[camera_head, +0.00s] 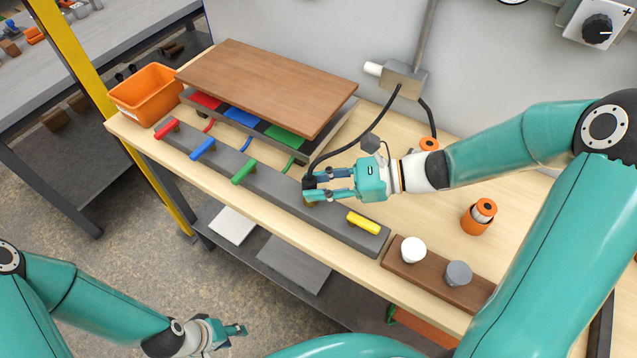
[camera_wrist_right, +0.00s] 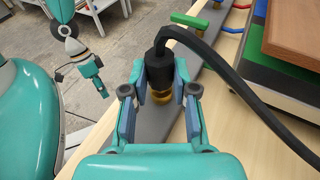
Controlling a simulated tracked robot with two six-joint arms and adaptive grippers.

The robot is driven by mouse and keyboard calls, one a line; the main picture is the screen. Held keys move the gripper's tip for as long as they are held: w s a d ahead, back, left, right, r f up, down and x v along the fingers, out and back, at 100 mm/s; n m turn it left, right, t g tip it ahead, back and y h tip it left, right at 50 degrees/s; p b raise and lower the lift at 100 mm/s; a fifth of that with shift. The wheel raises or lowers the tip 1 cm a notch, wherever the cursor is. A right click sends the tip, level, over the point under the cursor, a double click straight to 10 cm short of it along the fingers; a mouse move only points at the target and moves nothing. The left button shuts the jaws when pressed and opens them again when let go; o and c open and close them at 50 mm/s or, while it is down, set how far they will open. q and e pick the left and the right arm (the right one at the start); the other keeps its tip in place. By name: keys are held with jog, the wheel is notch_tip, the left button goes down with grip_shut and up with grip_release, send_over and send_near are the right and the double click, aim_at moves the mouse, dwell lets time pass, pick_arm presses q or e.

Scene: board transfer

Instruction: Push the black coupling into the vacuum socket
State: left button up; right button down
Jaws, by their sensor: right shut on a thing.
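The black coupling (camera_wrist_right: 160,68) is at the end of a thick black hose and is upright between the fingers of my right gripper (camera_wrist_right: 147,92). In the head view my right gripper (camera_head: 318,187) is shut on the coupling (camera_head: 309,183) above the grey rail (camera_head: 275,188). A brass-coloured round part (camera_wrist_right: 162,97) shows directly under the coupling, at the rail; it looks like the socket. I cannot tell how deep the coupling sits in it. My left gripper (camera_head: 236,335) is low at the front, away from the bench and empty; its opening is unclear.
Red (camera_head: 167,128), blue (camera_head: 202,149), green (camera_head: 244,172) and yellow (camera_head: 364,222) handles stand on the rail. A brown board (camera_head: 265,82) lies behind on coloured pads. The hose (camera_head: 352,143) runs to a wall box (camera_head: 403,77). An orange bin (camera_head: 146,95) stands at left.

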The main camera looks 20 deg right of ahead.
jog(key=shift+f, duration=0.3)
jog(key=c, duration=0.8)
grip_release()
jog(key=v, duration=1.2)
jog(key=shift+r, duration=0.15)
